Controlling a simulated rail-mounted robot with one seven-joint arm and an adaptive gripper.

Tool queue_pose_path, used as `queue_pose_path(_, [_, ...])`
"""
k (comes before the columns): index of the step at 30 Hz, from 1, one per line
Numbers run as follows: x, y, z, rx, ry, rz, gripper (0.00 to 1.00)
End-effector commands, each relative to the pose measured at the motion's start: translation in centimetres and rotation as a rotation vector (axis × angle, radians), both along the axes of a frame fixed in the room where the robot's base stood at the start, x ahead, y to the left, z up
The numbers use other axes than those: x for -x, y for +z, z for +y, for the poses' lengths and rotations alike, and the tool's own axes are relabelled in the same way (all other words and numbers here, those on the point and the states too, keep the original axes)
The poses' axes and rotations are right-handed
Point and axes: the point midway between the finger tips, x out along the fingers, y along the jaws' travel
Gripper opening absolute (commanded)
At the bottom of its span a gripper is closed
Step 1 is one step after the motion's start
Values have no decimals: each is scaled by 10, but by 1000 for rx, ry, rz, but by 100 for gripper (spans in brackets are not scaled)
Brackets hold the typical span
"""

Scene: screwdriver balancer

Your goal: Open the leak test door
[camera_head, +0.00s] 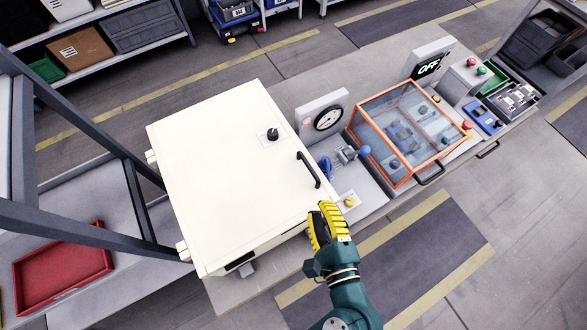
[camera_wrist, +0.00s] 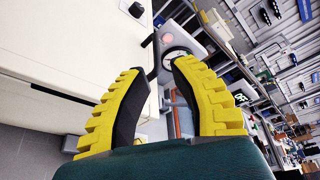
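A large white box (camera_head: 230,180) with a flat cream door panel fills the middle of the head view. A black bar handle (camera_head: 308,170) sits near its right edge, and a black knob (camera_head: 272,134) is farther back. My yellow-fingered gripper (camera_head: 326,210) is just in front of the box's right front corner, short of the handle. In the wrist view, my gripper (camera_wrist: 158,68) has its fingers spread apart with nothing held. The black handle (camera_wrist: 153,52) shows beyond the gap between the fingertips, apart from them. The door panel looks closed. No label names the leak test door.
Right of the box are a gauge panel (camera_head: 327,117), a blue-knobbed lever (camera_head: 350,153), a yellow button (camera_head: 349,201) and an orange-framed clear box (camera_head: 405,130). An OFF display (camera_head: 428,67) stands behind. Floor in front of the bench is clear.

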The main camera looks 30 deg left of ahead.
Motion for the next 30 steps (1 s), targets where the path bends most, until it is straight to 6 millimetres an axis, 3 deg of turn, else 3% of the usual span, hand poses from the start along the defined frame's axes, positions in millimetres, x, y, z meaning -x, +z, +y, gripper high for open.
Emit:
queue_pose_path(1, [4, -20, -5, -3, -18, 12, 25])
queue_pose_path(7, [-3, -21, -1, -2, -25, 13, 25])
queue_pose_path(24, [-94, -48, 87, 0, -24, 11, 25])
queue_pose_path(30, [-109, -53, 102, 0, -27, 13, 25])
